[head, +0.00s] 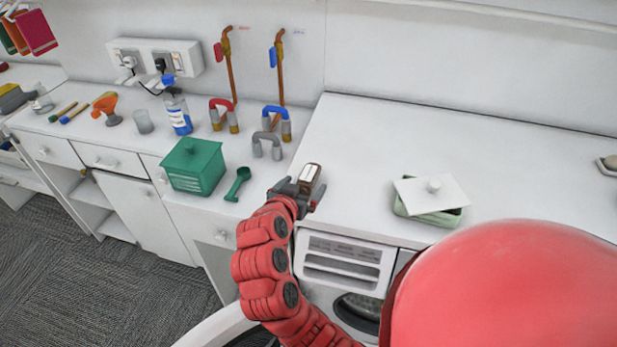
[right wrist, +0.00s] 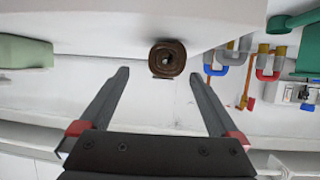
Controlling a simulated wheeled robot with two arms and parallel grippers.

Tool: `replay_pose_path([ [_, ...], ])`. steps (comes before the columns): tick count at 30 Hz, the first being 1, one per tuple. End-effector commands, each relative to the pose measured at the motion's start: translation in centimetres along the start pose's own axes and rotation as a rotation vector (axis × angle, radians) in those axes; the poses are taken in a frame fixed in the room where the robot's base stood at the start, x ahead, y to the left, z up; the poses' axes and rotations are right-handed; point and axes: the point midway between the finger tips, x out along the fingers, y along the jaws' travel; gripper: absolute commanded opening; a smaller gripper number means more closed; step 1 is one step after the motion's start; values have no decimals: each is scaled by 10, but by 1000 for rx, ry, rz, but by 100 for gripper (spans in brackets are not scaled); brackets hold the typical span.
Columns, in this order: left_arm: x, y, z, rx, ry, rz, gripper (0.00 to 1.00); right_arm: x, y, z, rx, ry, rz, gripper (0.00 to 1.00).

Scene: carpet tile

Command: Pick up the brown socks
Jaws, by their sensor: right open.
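The brown socks (right wrist: 167,58) are a small rolled bundle on the white counter. In the right wrist view they lie just beyond the fingertips, roughly centred between them. In the head view the socks (head: 311,174) show as a small brown and white shape at the tip of my right gripper, partly hidden by it. My right gripper (head: 303,187) is open and empty; in the right wrist view its two dark fingers (right wrist: 159,75) are spread wide. Touch with the socks cannot be seen. My left gripper is not in view.
A pale green dish (head: 446,217) with a white lid stands to the right. A washing machine (head: 345,262) is below.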

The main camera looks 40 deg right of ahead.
Motion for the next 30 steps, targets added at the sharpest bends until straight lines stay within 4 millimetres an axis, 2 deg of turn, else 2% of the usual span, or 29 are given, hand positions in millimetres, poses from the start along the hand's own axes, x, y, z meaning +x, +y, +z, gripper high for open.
replay_pose_path([
  [7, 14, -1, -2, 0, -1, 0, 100, 16, -1, -2, -1, -3, 2, 98],
  [11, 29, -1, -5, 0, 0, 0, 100, 35, -3, -2, -3, -3, 3, 98],
  [15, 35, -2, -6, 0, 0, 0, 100, 53, -3, -1, -1, 1, 0, 98],
  [24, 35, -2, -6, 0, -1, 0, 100, 60, -4, 2, -1, 1, -2, 98],
  [26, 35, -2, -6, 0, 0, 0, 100, 60, -4, 2, -1, 1, -2, 88],
  [30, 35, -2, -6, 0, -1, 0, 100, 59, -4, 2, -1, 1, -3, 63],
])
